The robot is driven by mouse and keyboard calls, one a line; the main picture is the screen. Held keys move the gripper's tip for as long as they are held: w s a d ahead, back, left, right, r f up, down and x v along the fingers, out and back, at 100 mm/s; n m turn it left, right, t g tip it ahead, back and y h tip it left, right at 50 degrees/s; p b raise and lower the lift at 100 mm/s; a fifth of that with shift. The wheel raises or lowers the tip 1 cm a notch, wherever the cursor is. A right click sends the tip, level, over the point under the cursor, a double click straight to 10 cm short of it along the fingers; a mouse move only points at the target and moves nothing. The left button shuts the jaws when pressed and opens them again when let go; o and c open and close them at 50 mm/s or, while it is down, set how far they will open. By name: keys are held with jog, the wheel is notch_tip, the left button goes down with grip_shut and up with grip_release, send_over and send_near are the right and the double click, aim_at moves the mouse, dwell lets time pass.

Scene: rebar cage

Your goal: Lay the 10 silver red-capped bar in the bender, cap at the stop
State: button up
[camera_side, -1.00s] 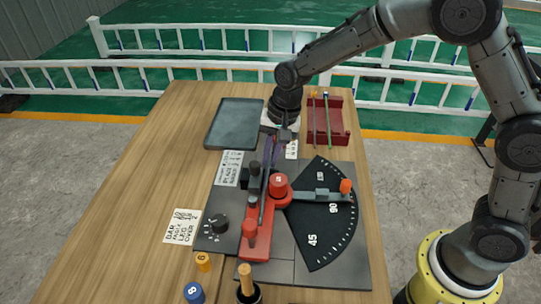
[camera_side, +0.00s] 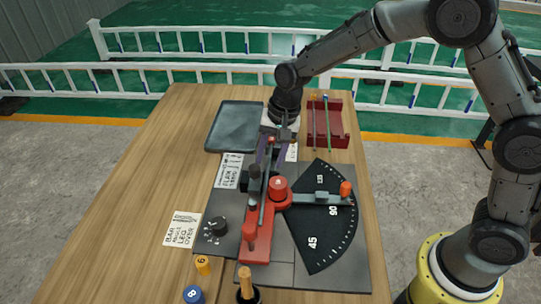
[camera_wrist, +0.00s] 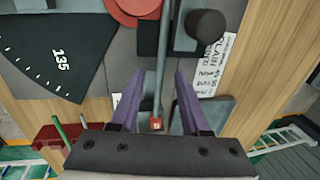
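The silver bar (camera_wrist: 162,62) lies lengthwise along the red bender (camera_side: 257,243), beside its round red hub (camera_side: 278,184). Its red cap (camera_wrist: 156,124) points back towards my gripper, and it also shows in the side view (camera_side: 271,138). My gripper (camera_wrist: 158,80) is open. Its two purple fingers stand apart on either side of the bar's capped end, with a visible gap to the bar on each side. I cannot make out the stop or whether the cap touches it.
A red rack (camera_side: 338,140) with a green bar and another bar stands at the back right. A grey tray (camera_side: 233,128) lies back left. The bender's arm (camera_side: 318,197) extends right over the black angle scale (camera_side: 318,240). Cards, a dial (camera_side: 216,228) and coloured pegs are nearby.

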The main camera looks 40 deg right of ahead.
notch_tip(320, 180, up, 14)
jog(key=s+d, duration=0.2)
jog(key=shift+f, duration=0.25)
jog(key=shift+r, duration=0.15)
dwell(0.6)
jog(key=shift+r, duration=2.85)
